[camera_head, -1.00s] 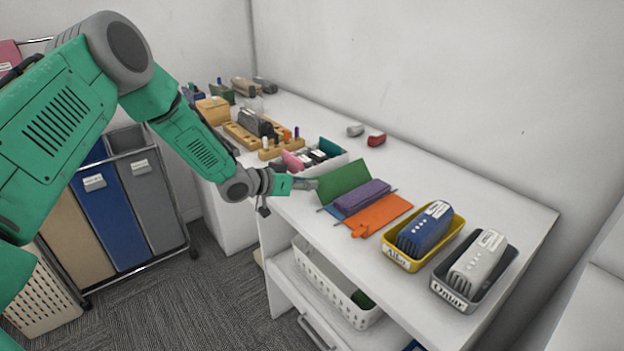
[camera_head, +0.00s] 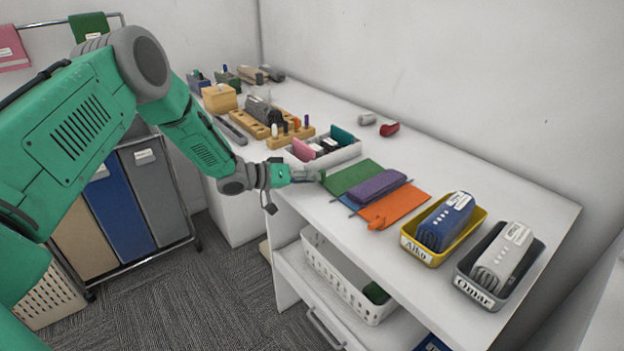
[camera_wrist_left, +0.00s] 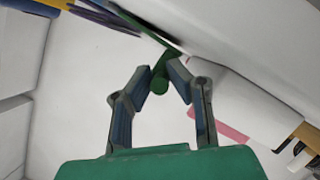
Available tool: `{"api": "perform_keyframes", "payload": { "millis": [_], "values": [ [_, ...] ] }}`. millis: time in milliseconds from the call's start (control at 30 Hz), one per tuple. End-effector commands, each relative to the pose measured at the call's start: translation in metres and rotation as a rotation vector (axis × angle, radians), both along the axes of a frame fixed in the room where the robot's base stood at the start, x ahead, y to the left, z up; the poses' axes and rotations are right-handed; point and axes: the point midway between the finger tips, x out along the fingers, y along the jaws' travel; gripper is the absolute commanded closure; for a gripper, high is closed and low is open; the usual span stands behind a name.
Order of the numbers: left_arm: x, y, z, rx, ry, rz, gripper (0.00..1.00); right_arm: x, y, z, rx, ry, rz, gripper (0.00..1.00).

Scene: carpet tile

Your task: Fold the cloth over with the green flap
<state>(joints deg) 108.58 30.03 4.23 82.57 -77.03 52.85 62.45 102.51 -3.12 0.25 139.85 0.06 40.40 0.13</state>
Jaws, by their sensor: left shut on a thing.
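The cloth lies on the white table. It has a green flap (camera_head: 352,177) on its left side, a thick purple part (camera_head: 378,187) in the middle, and an orange flap (camera_head: 405,203) with a small orange tab at its near corner. My left gripper (camera_head: 318,175) is at the outer corner of the green flap. In the left wrist view its fingers (camera_wrist_left: 160,77) are shut on the green tab (camera_wrist_left: 160,82) of that flap. The green flap appears nearly edge-on there, so its tilt is hard to judge. My right gripper is out of view.
A white tray (camera_head: 349,158) of small items stands just behind the gripper. A wooden rack (camera_head: 274,143) is farther back. A yellow bin (camera_head: 427,259) and a dark bin (camera_head: 470,290), each holding a case, stand right of the cloth.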

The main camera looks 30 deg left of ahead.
Motion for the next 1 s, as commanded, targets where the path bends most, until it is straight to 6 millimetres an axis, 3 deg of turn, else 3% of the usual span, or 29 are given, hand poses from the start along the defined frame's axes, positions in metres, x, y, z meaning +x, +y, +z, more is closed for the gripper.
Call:
{"api": "perform_keyframes", "payload": {
  "millis": [667,700,767,1000],
  "values": [
    [0.0019,0.0034,-0.0074,0.003,0.002,0.004,1.0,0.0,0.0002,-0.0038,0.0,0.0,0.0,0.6],
    [0.0018,0.0034,-0.0075,0.002,0.003,0.004,0.82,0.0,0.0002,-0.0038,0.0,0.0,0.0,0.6],
    [0.0017,0.0031,-0.0075,0.002,0.003,0.003,0.66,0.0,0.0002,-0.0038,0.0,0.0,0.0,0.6],
    [0.0,0.002,-0.0071,0.002,0.002,0.0,0.66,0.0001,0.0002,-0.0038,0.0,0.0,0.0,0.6]
  ]
}}
